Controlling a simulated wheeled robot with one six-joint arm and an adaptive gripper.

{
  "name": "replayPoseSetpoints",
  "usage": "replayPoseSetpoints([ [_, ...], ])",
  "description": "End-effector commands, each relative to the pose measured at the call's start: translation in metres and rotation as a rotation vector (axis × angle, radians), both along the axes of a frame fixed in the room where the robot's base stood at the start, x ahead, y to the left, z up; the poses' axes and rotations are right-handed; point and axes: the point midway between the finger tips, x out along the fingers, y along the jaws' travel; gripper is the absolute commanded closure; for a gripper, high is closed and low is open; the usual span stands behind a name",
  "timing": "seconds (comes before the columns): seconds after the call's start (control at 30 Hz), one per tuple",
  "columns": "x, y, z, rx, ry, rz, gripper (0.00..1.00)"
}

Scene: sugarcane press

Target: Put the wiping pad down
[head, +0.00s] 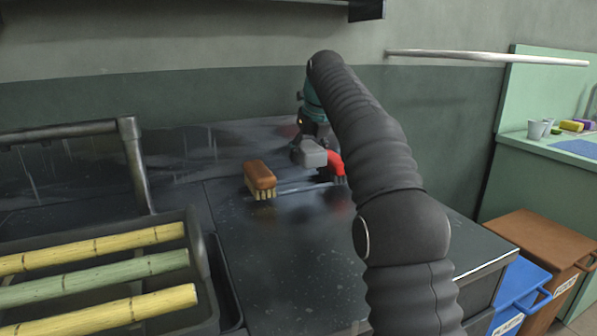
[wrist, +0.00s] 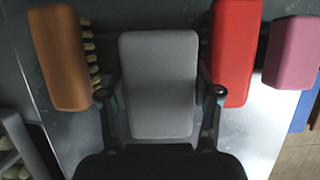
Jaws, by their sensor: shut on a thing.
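The wiping pad is a light grey rounded block (wrist: 160,84) in the middle of the wrist view. My gripper (wrist: 160,93) has one finger on each side of it and is shut on it. In the head view the grey pad (head: 311,153) shows below my wrist, over the back part of the dark counter (head: 290,250). I cannot tell whether its underside touches the counter. My arm hides part of the gripper in the head view.
A brown brush (head: 260,177) lies left of the pad; a red object (head: 334,163) is close on its right. A pink block (wrist: 293,52) shows farther right in the wrist view. A tray with cane stalks (head: 95,262) stands at front left. The counter's front middle is clear.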

Motion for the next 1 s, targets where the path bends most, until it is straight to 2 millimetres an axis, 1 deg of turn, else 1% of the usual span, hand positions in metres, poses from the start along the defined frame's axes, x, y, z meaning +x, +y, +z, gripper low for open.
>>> replayPoseSetpoints([
  [0.03,0.002,0.009,-0.005,0.000,0.001,0.002,0.92],
  [0.1,0.006,0.017,-0.011,0.000,0.001,0.001,0.92],
  [0.23,0.009,0.024,-0.015,0.001,-0.001,0.000,0.92],
  [0.37,0.009,0.025,-0.021,0.001,0.001,-0.001,0.92],
  [0.57,0.008,0.025,-0.045,0.000,0.002,-0.001,0.92],
  [0.73,0.009,0.024,-0.051,0.001,-0.001,-0.001,0.92],
  [1.0,0.009,0.024,-0.052,0.000,0.000,-0.001,0.92],
])
